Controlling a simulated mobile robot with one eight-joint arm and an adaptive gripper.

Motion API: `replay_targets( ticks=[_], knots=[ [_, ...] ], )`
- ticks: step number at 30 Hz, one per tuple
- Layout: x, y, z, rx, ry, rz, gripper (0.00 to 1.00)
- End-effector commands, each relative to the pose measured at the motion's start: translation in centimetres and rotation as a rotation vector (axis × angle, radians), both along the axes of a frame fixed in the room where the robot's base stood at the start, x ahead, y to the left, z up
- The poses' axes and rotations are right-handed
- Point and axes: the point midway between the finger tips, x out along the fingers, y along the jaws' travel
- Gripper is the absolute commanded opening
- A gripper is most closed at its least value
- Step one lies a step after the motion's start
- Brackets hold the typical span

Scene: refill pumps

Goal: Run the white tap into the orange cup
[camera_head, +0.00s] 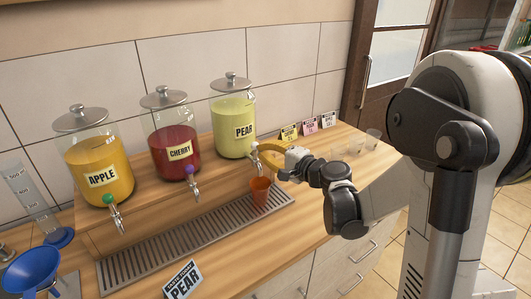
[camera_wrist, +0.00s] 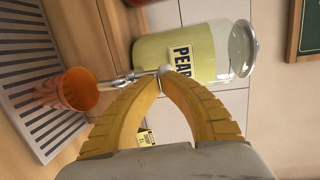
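The pear jar (camera_head: 233,118) holds pale green liquid and has the tap with the white knob (camera_head: 255,147), largely covered by my gripper. In the wrist view the white knob (camera_wrist: 164,69) is right at my fingertips. My gripper (camera_head: 262,149) has its yellow fingers drawn together, tips at the knob; whether they touch it I cannot tell. The orange cup (camera_head: 260,191) stands upright on the drip tray (camera_head: 190,240) beneath this tap. It also shows in the wrist view (camera_wrist: 77,89), near the spout end. I cannot make out a stream or the liquid level.
The apple jar (camera_head: 98,170) with a green tap and the cherry jar (camera_head: 173,145) with a purple tap stand to the left. A pear sign (camera_head: 183,281) stands in front. Small cards (camera_head: 310,125) and clear cups (camera_head: 373,138) are at right. A blue funnel (camera_head: 30,270) is front left.

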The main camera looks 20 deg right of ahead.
Motion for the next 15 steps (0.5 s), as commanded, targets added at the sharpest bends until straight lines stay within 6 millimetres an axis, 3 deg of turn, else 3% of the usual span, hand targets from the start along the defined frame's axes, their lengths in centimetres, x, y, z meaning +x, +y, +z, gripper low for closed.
replay_targets(
  ticks=[15],
  knots=[
    [0.23, 0.09, 0.32, -0.021, 0.063, 0.001, 0.0]
  ],
)
